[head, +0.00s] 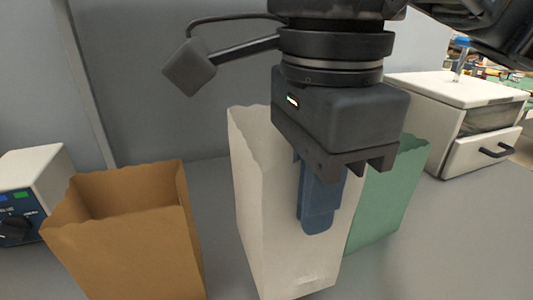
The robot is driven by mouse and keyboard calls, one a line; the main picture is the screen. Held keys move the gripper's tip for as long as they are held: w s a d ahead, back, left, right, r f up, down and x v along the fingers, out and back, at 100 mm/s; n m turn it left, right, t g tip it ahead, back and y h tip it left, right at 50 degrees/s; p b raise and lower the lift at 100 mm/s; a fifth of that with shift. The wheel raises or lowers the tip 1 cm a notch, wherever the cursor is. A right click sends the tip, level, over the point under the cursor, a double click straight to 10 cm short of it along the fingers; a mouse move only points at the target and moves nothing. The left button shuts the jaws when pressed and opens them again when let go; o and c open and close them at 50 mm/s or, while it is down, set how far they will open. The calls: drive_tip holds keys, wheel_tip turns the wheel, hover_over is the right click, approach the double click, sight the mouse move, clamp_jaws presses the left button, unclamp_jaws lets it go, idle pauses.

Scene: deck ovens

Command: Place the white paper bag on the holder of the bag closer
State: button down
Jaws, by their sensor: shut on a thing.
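The white paper bag (264,205) stands upright in the middle of the head view, its top open with a wavy edge. My gripper (318,218) points down at its right part and is shut on the bag's wall; a blue finger shows in front of the white paper. The other finger is hidden. The bag's lowest part is near the bottom picture edge, so I cannot tell whether it touches the counter. I cannot make out for sure which machine is the bag closer, and no holder is clearly visible.
A brown paper bag (128,252) stands left of the white one, a green bag (392,195) close behind it at right. A white box with a dark knob (38,172) is at far left. A white machine with a drawer handle (440,140) is at right. Grey counter at lower right is clear.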

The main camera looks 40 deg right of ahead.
sight(269, 137)
drive_tip(key=p, duration=0.3)
drive_tip(key=shift+w+d+r, duration=0.1)
drive_tip(key=shift+r, duration=0.3)
drive_tip(key=shift+w+f+p, duration=0.2)
drive_tip(key=shift+w+p, duration=0.1)
drive_tip(key=shift+p, duration=0.2)
drive_tip(key=w+d, duration=0.1)
drive_tip(key=w, duration=0.2)
drive_tip(key=w+d+p, duration=0.1)
drive_tip(key=w, duration=0.3)
drive_tip(key=w+d+p, duration=0.1)
drive_tip(key=w, duration=0.2)
drive_tip(key=shift+w+d+f, duration=0.1)
drive_tip(key=shift+w+d, duration=0.2)
wheel_tip(269, 137, down, 2)
drive_tip(key=shift+w+f+p, duration=0.1)
drive_tip(key=shift+f+p, duration=0.15)
drive_tip(key=shift+p, duration=0.05)
drive_tip(key=shift+f+p, duration=0.4)
drive_tip(key=shift+f, duration=1.95)
drive_tip(key=shift+f+b, duration=0.2)
drive_tip(key=shift+b, duration=0.15)
drive_tip(key=c, duration=1.3)
unclamp_jaws()
drive_tip(key=shift+r, duration=0.15)
